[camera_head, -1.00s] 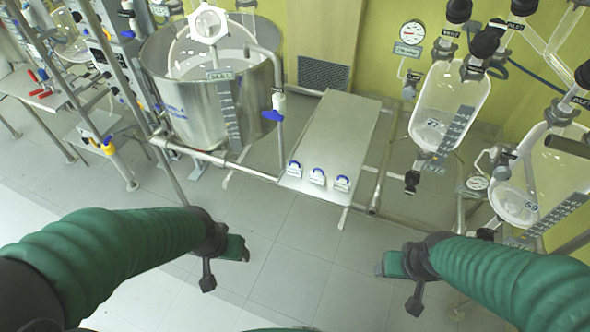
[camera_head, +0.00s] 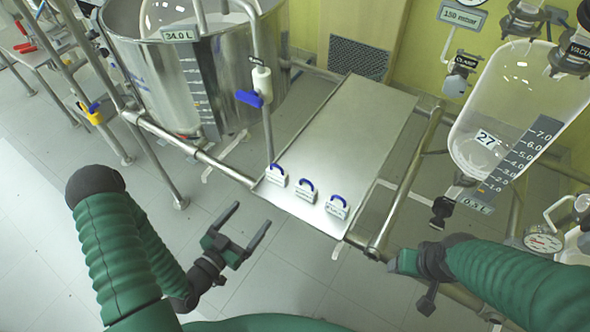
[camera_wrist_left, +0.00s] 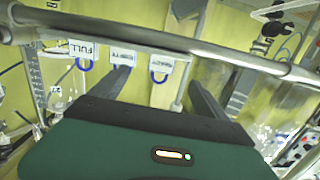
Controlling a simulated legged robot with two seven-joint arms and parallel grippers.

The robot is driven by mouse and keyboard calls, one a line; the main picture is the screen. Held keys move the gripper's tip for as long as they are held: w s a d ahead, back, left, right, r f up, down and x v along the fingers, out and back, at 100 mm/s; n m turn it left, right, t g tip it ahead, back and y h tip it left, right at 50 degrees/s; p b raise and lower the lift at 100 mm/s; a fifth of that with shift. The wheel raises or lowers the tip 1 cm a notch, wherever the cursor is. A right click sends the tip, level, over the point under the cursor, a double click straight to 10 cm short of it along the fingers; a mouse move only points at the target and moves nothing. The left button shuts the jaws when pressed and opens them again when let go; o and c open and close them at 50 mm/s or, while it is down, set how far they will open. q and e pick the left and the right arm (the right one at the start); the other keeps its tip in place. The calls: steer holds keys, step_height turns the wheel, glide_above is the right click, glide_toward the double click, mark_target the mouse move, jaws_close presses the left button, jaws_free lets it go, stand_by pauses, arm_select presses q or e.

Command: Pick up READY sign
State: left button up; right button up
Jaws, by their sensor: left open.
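Three small white signs with blue handles stand in a row on the near edge of a metal shelf. The READY sign appears to be the left one (camera_head: 276,175) in the head view; its lettering is blurred. In the left wrist view the READY sign (camera_wrist_left: 162,68) hangs upside down in the picture, at the right end of the row. My left gripper (camera_head: 252,216) is open and empty, just short of the shelf edge, near this sign. In the wrist view its fingers (camera_wrist_left: 158,82) point towards the signs. My right gripper (camera_head: 403,262) is at lower right; its jaws are not clear.
The middle sign (camera_head: 305,192) and the right sign (camera_head: 337,207), which reads FULL in the wrist view (camera_wrist_left: 82,50), stand close by. Metal rails (camera_head: 405,180) flank the shelf (camera_head: 345,130). A steel vessel (camera_head: 165,85) is at left, a glass reactor (camera_head: 515,105) at right.

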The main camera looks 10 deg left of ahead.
mark_target(275, 176)
arm_select(q)
steer(key=shift+n+t, duration=0.3)
steer(key=shift+t, duration=0.3)
steer(key=x, duration=0.5)
steer(key=r+x, duration=0.1)
steer(key=x, duration=1)
steer(key=shift+w+a+r+p, duration=0.1)
steer(key=shift+a+r+p, duration=0.1)
steer(key=shift+a+p, duration=0.15)
steer(key=shift+w, duration=0.2)
steer(key=shift+s+d, duration=0.1)
steer(key=c, duration=1.5)
arm_select(e)
steer(key=shift+a+r, duration=0.3)
steer(key=shift+a, duration=0.05)
arm_select(q)
steer(key=shift+o, duration=0.2)
arm_select(e)
steer(key=shift+r, duration=0.1)
